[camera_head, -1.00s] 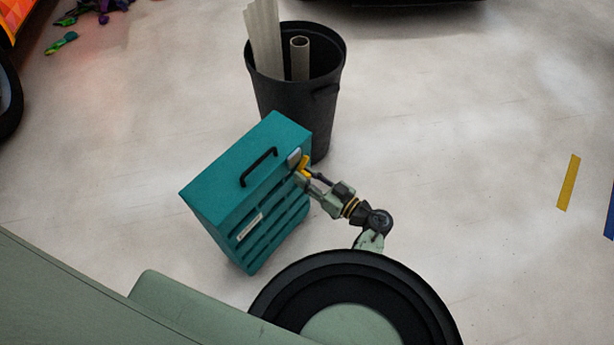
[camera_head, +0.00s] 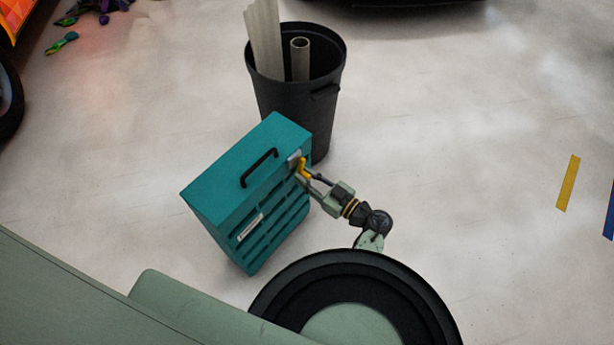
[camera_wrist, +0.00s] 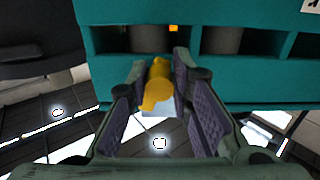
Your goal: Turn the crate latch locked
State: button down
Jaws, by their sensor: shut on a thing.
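The teal crate (camera_head: 236,168) stands on the floor, with a black handle (camera_head: 259,167) on its top and slats on its front. The yellow latch (camera_head: 302,167) is at the upper right of the slatted front, by a small grey plate. My gripper (camera_head: 308,176) reaches the latch from the right. In the wrist view my gripper (camera_wrist: 162,95) has its purple-padded fingers on both sides of the latch and is shut on it.
A black bin (camera_head: 300,110) with pale rolls and a tube stands right behind the crate. Yellow tape (camera_head: 568,183) lies on the floor at the right. Coloured scraps (camera_head: 95,10) lie at the far left.

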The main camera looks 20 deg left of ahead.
jog(key=n, duration=0.4)
jog(key=shift+w+r+n, duration=0.1)
jog(key=shift+r+n, duration=0.05)
jog(key=shift+n, duration=1.25)
jog(key=c, duration=1.4)
grip_release()
jog(key=shift+c, duration=0.2)
